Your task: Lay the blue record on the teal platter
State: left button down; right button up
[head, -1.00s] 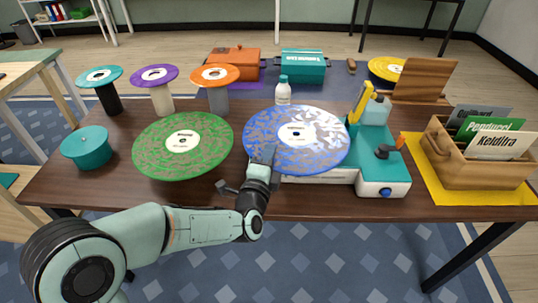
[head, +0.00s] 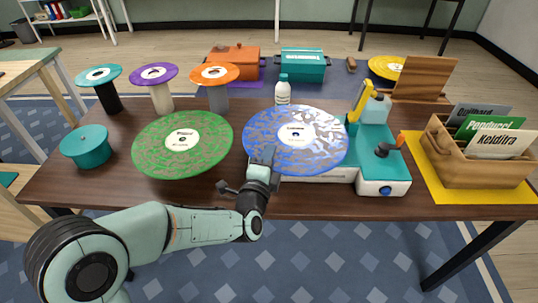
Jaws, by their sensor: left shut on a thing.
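The blue record (head: 270,130) is a large disc with blue and pale swirls and a white label, seen in the head view above the left part of the teal and white turntable (head: 383,165). My left gripper (head: 264,160) is shut on its near edge, from the front. Whatever lies under the record, including any platter of the turntable, is hidden, so I cannot tell whether the record touches it. A round teal drum (head: 86,150) with a small knob on top stands at the left of the table. My right gripper is out of view.
A green record (head: 150,150) lies left of the blue one. Teal, purple and orange discs stand on posts behind it. A white bottle (head: 282,94) stands close behind the blue record. The turntable's yellow arm (head: 361,100) rises right of it. A wooden crate (head: 480,168) sits at right.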

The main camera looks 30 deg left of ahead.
pick_arm(q)
jog(key=shift+f, duration=0.2)
jog(key=c, duration=1.4)
grip_release()
jog(key=shift+c, duration=0.2)
jog(key=shift+f, duration=0.1)
jog(key=v, duration=0.8)
jog(key=shift+s+d+f, duration=0.1)
jog(key=shift+s+f, duration=0.05)
jog(key=shift+s, duration=0.15)
jog(key=shift+s+d+f+b, duration=0.1)
jog(key=shift+s+b, duration=0.2)
jog(key=shift+b, duration=0.35)
jog(key=shift+s+d+b, duration=0.2)
jog(key=shift+s+b, duration=0.35)
jog(key=shift+b, duration=0.5)
jog(key=shift+s+d+r, duration=0.1)
jog(key=shift+s+r, duration=0.15)
jog(key=shift+s, duration=0.05)
